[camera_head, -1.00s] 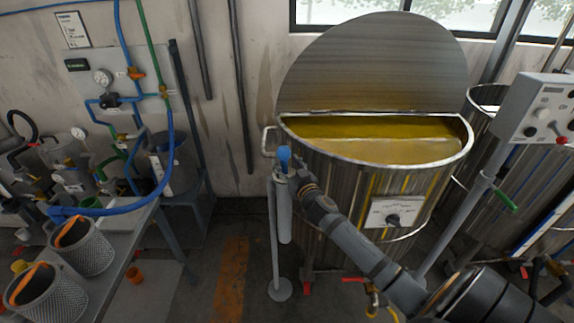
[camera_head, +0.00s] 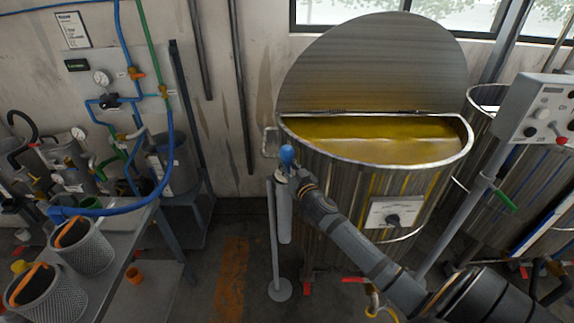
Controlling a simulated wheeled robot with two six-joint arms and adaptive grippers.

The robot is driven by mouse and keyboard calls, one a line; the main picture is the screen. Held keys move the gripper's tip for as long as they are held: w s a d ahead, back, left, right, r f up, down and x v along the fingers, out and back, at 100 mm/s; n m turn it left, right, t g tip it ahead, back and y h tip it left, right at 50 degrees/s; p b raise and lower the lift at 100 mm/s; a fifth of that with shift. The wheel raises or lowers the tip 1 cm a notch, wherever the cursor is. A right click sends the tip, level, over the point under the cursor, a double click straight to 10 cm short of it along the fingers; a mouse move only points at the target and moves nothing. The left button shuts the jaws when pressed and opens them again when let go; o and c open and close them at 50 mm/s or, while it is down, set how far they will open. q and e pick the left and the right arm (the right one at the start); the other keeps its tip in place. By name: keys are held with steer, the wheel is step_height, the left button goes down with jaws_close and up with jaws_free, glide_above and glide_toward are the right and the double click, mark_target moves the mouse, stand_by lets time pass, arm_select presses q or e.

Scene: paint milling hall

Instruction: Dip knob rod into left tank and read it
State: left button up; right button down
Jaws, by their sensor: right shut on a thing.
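The steel tank (camera_head: 345,200) stands in the middle with its round lid (camera_head: 370,65) raised and yellow liquid (camera_head: 375,140) inside. A rod's blue knob (camera_head: 287,154) shows just left of the tank's rim. My right gripper (camera_head: 287,176) is shut on the knob rod just below the knob, beside the tank's left side. The rod's lower part is hidden by the gripper and the grey tube holder (camera_head: 284,215), so I cannot tell whether it is still inside. My left gripper is not in view.
The tube holder stands on a round floor base (camera_head: 280,290). A control box (camera_head: 534,110) on a post and another tank (camera_head: 488,190) stand at right. A bench (camera_head: 125,245) with mesh baskets (camera_head: 82,245) and blue hoses is at left.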

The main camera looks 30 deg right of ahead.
step_height(320, 180, up, 45)
steer(key=p, duration=2.3)
steer(key=shift+r, duration=0.15)
